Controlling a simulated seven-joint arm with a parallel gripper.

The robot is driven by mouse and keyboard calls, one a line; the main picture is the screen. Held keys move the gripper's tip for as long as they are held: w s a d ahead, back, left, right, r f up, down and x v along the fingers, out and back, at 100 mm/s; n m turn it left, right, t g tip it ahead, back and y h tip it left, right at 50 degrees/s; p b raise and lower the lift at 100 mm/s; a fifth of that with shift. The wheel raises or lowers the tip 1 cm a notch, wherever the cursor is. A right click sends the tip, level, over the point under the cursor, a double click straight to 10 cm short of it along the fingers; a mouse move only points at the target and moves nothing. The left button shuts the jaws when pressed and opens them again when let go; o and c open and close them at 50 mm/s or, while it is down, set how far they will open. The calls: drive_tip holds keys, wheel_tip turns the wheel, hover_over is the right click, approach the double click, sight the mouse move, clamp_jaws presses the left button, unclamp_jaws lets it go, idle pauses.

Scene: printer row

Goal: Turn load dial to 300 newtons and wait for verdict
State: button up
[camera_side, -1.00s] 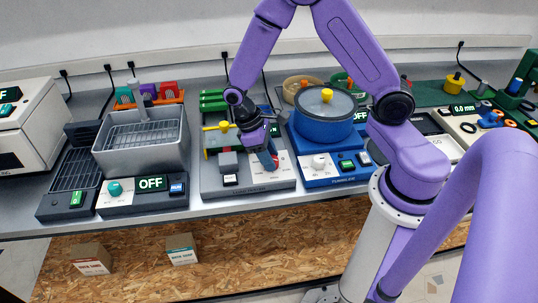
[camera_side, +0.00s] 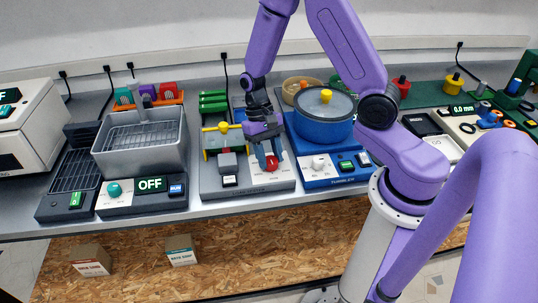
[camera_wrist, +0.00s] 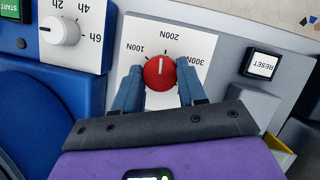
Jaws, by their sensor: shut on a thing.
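The red load dial (camera_wrist: 160,73) sits on a white panel marked 100N, 200N and 300N in the wrist view. Its white line points straight up in that picture, toward the 200N mark; the 300N mark is to the right. My gripper (camera_wrist: 161,82) is shut on the dial, with one blue finger on each side. In the side view the dial (camera_side: 272,163) shows between the fingers of my gripper (camera_side: 269,164). The grey tester (camera_side: 212,188) carries the panel. No verdict display can be read in these frames.
A RESET button (camera_wrist: 263,64) is right of the dial in the wrist view. The blue tumbler (camera_side: 325,120) with a yellow-knobbed lid stands close to the right of my gripper in the side view. A grey basket bath (camera_side: 178,160) stands left of the tester.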

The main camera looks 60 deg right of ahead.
drive_tip(key=m+t+y, duration=0.1)
drive_tip(key=m, duration=0.5)
drive_tip(key=shift+s+d+m+t+y, duration=0.1)
drive_tip(key=shift+d+m+t+y, duration=0.05)
drive_tip(key=shift+m+t+y, duration=0.2)
drive_tip(key=m+t, duration=0.1)
drive_tip(key=m, duration=0.2)
drive_tip(key=m+t+y, duration=0.1)
drive_tip(key=m, duration=0.2)
drive_tip(key=shift+s+d+t, duration=0.1)
drive_tip(key=shift+s+t, duration=0.05)
drive_tip(key=shift+t, duration=0.1)
drive_tip(key=shift+m, duration=0.35)
drive_tip(key=o, duration=1)
drive_tip(key=shift+o, duration=0.2)
